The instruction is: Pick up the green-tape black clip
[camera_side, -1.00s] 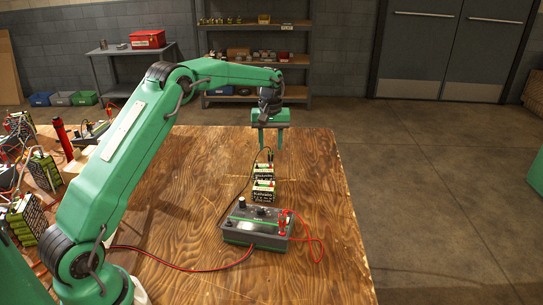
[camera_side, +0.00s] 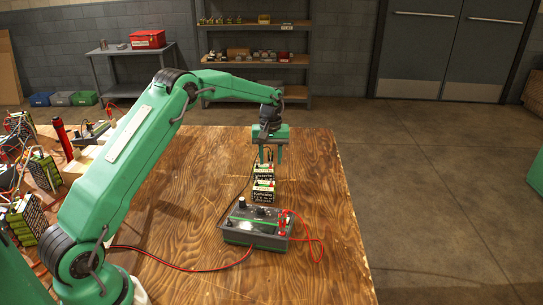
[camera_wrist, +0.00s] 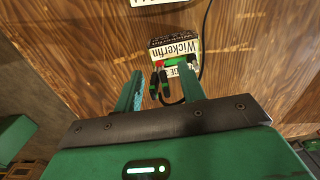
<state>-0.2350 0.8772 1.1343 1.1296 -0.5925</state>
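The black clip with green tape (camera_wrist: 160,86) shows in the wrist view, at the near end of the battery labelled Wickerfin (camera_wrist: 185,44), with a black lead running from it. My gripper (camera_wrist: 159,84) is open, with one finger on each side of the clip and gaps between. In the side view my gripper (camera_side: 272,160) points down over the far end of the pair of batteries (camera_side: 264,186). The clip is mostly hidden there by the fingers. I cannot tell whether the clip grips a terminal.
A dark charger box (camera_side: 255,227) with a green stripe stands in front of the batteries on the wooden table (camera_side: 315,220). A red lead (camera_side: 318,240) loops at its right. More batteries and leads crowd the left. The right of the table is clear.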

